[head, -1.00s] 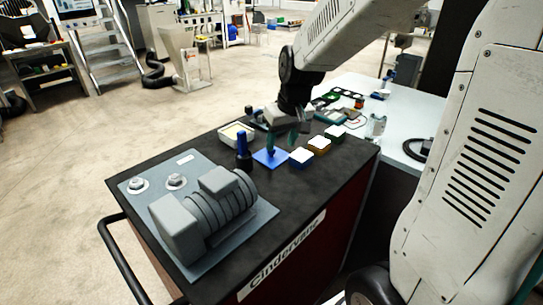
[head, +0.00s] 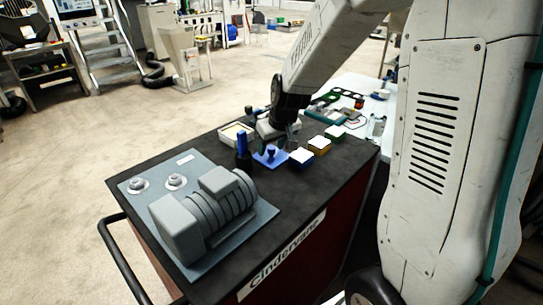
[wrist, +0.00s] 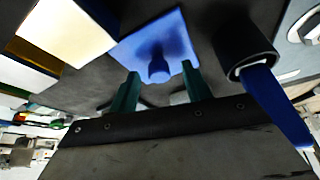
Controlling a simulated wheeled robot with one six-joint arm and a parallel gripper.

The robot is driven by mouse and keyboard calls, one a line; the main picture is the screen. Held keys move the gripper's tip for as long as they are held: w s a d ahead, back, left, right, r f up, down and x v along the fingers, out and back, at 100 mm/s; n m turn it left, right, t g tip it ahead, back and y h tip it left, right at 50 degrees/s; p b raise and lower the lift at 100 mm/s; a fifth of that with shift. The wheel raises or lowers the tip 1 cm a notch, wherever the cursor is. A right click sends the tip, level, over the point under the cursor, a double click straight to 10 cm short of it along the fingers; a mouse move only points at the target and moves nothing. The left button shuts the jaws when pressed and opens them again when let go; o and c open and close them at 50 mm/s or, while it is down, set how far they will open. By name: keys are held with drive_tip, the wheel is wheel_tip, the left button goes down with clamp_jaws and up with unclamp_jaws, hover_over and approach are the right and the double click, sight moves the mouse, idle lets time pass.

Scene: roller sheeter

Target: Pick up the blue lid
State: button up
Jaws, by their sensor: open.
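The blue lid (head: 262,160) is a flat square with a round knob, lying on the dark cart top beside a row of small boxes. It also shows in the wrist view (wrist: 180,32), with its knob pointing toward my gripper. My gripper (wrist: 161,80) is open and empty, its two teal fingers either side of the knob in that picture. I cannot tell how far the fingertips are from the knob. In the head view my gripper (head: 285,138) is low over the cart, just behind the lid, its fingers hard to make out.
A black holder with a blue-handled tool (head: 242,143) stands close to the lid's left. Blue (head: 301,160), yellow (head: 319,147) and green (head: 335,134) white-topped boxes line its right. A cream tray (head: 232,129) lies behind. A grey motor (head: 215,212) fills the cart's near left.

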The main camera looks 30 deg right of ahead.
clamp_jaws()
drive_tip(key=shift+r, duration=0.1)
